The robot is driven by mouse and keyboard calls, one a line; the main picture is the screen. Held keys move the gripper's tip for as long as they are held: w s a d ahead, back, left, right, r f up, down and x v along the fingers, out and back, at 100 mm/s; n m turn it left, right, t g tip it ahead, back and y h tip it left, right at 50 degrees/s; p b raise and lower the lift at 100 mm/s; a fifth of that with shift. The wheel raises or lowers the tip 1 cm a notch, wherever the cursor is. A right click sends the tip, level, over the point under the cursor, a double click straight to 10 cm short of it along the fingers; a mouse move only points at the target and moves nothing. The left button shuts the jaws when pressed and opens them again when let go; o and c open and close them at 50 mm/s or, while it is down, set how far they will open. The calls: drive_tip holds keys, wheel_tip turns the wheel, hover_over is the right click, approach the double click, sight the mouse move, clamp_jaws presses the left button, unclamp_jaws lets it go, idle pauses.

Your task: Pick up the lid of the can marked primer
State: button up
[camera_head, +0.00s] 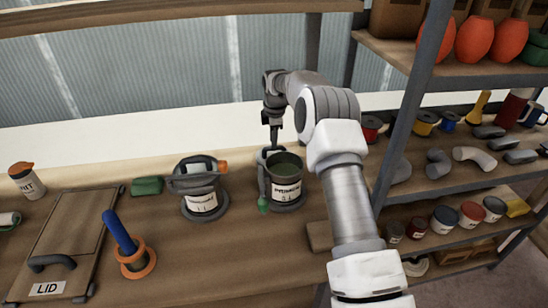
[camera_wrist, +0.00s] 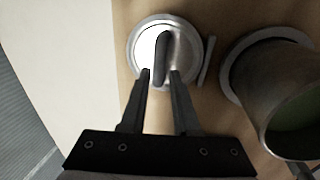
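The can marked primer (camera_head: 287,190) stands open on the bench, with green inside. It also shows at the right of the wrist view (camera_wrist: 255,92). A round silver lid (camera_wrist: 140,45) with a dark bar handle (camera_wrist: 163,55) lies beside this can in the wrist view. In the head view the lid is mostly hidden behind the can. My gripper (camera_wrist: 161,73) is open above the lid, its fingertips on either side of the handle, with gaps visible. In the head view my gripper (camera_head: 273,141) points down just behind the can.
A second can (camera_head: 202,203) with an orange-handled tool across its top stands left. A shelf post (camera_head: 412,105) stands right, near my arm.

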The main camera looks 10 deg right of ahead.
drive_tip(key=f, duration=0.3)
drive_tip(key=w+f, duration=0.1)
drive_tip(key=shift+d+f, duration=0.3)
drive_tip(key=shift+f, duration=0.1)
clamp_jaws()
